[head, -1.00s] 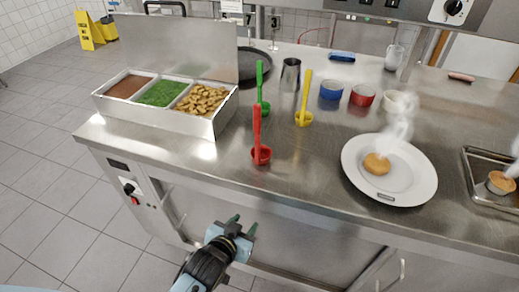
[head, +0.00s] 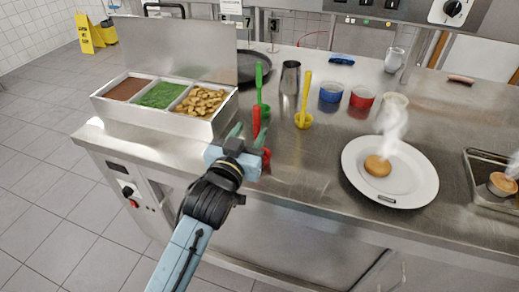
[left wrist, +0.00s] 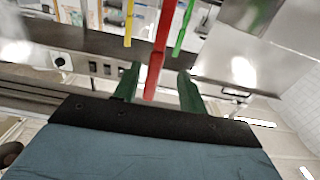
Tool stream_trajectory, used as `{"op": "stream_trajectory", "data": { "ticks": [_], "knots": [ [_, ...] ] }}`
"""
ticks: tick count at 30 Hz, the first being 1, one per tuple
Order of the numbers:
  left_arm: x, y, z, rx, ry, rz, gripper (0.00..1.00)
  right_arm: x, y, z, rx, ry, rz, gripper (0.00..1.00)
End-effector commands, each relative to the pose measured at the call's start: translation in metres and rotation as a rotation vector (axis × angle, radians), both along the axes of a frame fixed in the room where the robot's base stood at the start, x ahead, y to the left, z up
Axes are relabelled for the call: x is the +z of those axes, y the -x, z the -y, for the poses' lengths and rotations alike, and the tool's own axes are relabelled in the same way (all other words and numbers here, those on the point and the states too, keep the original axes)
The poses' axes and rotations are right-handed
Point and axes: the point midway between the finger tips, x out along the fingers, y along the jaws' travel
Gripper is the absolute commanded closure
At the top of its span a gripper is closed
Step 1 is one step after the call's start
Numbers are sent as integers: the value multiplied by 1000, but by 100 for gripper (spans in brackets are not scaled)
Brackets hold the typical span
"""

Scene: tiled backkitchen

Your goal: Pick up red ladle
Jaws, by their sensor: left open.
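The red ladle (head: 256,118) stands upright on the steel counter (head: 310,165), its handle pointing up. My left gripper (head: 248,134) is open just in front of it and hides part of the ladle's lower handle and bowl. In the left wrist view the red handle (left wrist: 161,42) appears between the two open green fingers (left wrist: 158,82); I cannot tell whether they touch it. My right gripper is out of view.
A green ladle (head: 260,80) stands close behind, and a yellow ladle (head: 306,95) to the right. A food warmer (head: 160,121) is on the left. A white plate (head: 410,193) with a steaming bun is on the right. Bowls (head: 362,97) stand behind.

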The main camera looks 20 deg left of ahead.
Motion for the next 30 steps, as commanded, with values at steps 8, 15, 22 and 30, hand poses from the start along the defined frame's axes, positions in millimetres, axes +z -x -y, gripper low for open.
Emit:
{"op": "stream_trajectory", "data": {
  "ticks": [8, 15, 22, 30],
  "knots": [
    [0, -24, 5, 0, -1, 2, 58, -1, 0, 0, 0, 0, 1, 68],
    [-2, -55, 10, 0, -1, 0, 58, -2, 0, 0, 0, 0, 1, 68],
    [-2, -58, 10, 0, -1, -1, 58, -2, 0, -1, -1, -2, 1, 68],
    [-2, -58, 10, 0, -1, -1, 86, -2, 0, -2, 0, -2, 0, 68]
  ]
}}
